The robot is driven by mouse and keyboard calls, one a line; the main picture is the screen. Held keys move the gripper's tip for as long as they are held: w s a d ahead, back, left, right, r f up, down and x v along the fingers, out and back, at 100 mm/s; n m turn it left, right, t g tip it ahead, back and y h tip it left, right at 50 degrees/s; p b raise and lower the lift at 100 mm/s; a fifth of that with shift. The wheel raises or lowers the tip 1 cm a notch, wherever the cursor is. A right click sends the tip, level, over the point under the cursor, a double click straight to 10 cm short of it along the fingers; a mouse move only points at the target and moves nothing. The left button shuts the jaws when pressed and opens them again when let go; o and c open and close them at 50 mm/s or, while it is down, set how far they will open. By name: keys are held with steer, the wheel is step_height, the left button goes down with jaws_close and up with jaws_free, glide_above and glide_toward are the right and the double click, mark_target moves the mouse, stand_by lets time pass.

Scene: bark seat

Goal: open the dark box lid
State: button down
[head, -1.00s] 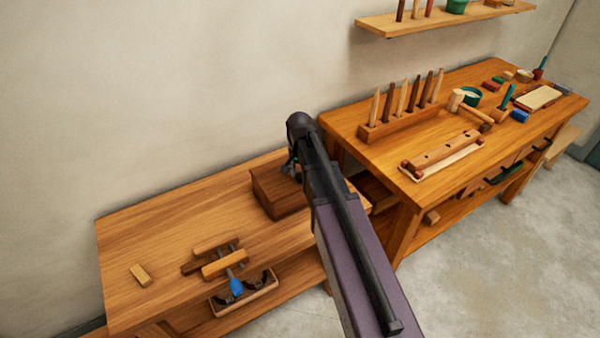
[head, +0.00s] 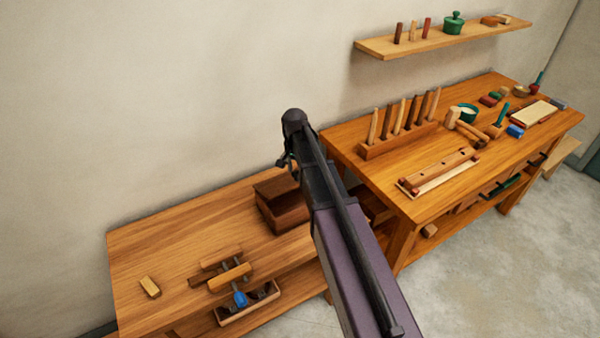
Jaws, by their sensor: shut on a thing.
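The dark brown box (head: 284,217) stands at the right end of the low wooden bench, near the wall. Its lid (head: 274,185) appears raised at an angle, with a dark gap below it above the box front. My gripper (head: 287,162) is at the lid's upper right edge, shut on it. The fingers are small and dark here, and my own arm hides the right part of the lid and box, so the exact contact does not show.
The low bench (head: 160,240) holds a small wood block (head: 150,287) and a clamp-like wooden tool (head: 230,275) at front left. A higher workbench (head: 385,180) with a chisel rack (head: 400,140) stands close on the right. A shelf (head: 450,38) hangs above. The bench left of the box is clear.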

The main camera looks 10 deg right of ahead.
steer(key=w+a+r+p, duration=0.2)
steer(key=w+r, duration=0.1)
steer(key=w, duration=0.2)
steer(key=c, duration=1)
jaws_free()
steer(key=w, duration=0.2)
steer(key=w+a, duration=0.1)
steer(key=shift+w+a+r, duration=0.15)
steer(key=shift+w+a, duration=0.05)
steer(key=shift+w, duration=0.15)
steer(key=w, duration=0.2)
steer(key=w+a, duration=0.1)
steer(key=shift+w+f, duration=0.35)
steer(key=shift+f, duration=0.05)
jaws_close()
steer(key=shift+c, duration=1.2)
jaws_free()
steer(key=shift+a, duration=0.15)
steer(key=o, duration=0.4)
steer(key=shift+s, duration=0.15)
steer(key=o, duration=0.5)
steer(key=shift+d+r, duration=0.15)
steer(key=shift+d, duration=0.1)
steer(key=shift+a, duration=0.1)
steer(key=shift+s, duration=0.25)
